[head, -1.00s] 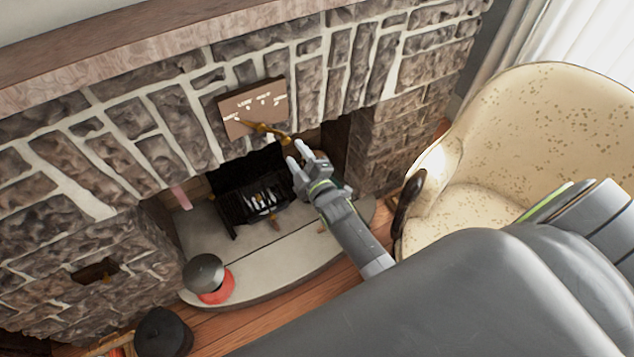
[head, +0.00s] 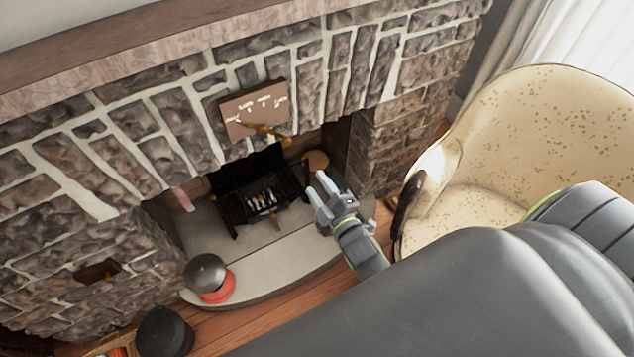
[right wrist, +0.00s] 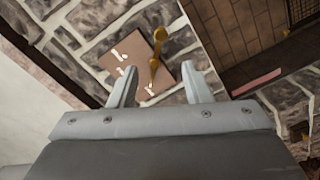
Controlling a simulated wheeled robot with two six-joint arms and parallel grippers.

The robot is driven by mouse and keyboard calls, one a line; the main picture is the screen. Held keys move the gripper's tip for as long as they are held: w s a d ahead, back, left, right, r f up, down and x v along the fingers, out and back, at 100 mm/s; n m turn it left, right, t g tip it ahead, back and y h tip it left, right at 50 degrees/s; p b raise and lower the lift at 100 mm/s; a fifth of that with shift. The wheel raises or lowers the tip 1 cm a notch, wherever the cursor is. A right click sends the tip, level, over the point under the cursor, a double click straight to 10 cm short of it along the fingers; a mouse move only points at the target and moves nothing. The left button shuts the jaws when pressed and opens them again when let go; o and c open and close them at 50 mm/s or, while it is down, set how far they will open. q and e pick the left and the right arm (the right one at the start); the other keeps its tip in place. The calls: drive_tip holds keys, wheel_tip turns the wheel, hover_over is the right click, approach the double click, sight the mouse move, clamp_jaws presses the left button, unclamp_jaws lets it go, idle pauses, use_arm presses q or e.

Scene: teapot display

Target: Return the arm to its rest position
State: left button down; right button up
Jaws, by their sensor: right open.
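My right gripper (head: 327,190) is open with nothing between its fingers. In the head view it is over the right part of the pale hearth, in front of the fireplace opening. It also shows in the right wrist view (right wrist: 160,88), its two fingers apart, with the stone wall beyond. My right arm reaches in from the lower right. My left gripper does not show. A brown plaque (head: 240,106) with white marks is on the stone wall above the opening. A brass hook-like piece (head: 266,130) sticks out at its lower edge, apart from my gripper.
A patterned cream armchair (head: 540,120) stands close on the right of my arm. A black grate (head: 255,195) sits in the fireplace. A grey dome on a red base (head: 205,272) stands on the hearth's left. A black round object (head: 163,332) is at lower left.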

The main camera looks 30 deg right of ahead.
drive_tip(key=shift+f, duration=0.1)
drive_tip(key=s+d+f+m+g, duration=0.1)
drive_tip(key=s+f+m+g, duration=0.15)
drive_tip(key=s+f, duration=0.4)
drive_tip(key=s+d+f+m+g+h, duration=0.1)
drive_tip(key=s+d+f+m+g, duration=0.15)
drive_tip(key=f, duration=0.75)
drive_tip(key=s+d+f+m+g, duration=0.1)
drive_tip(key=s+f+m+g, duration=0.15)
drive_tip(key=s+f, duration=0.4)
drive_tip(key=s+d+f+m+g, duration=0.1)
drive_tip(key=s+f+m+g, duration=0.1)
drive_tip(key=s, duration=0.6)
drive_tip(key=s+d+f+m+g, duration=0.1)
drive_tip(key=s+f+g, duration=0.3)
drive_tip(key=s+f, duration=0.3)
drive_tip(key=s+d+f+m+g, duration=0.1)
drive_tip(key=s+f+m+g, duration=0.1)
drive_tip(key=s+f, duration=0.3)
drive_tip(key=s+g, duration=0.1)
drive_tip(key=s, duration=0.2)
drive_tip(key=shift+s+d+m+h, duration=0.15)
drive_tip(key=shift+s+m+h, duration=0.15)
drive_tip(key=shift+m, duration=0.05)
drive_tip(key=shift+r, duration=0.1)
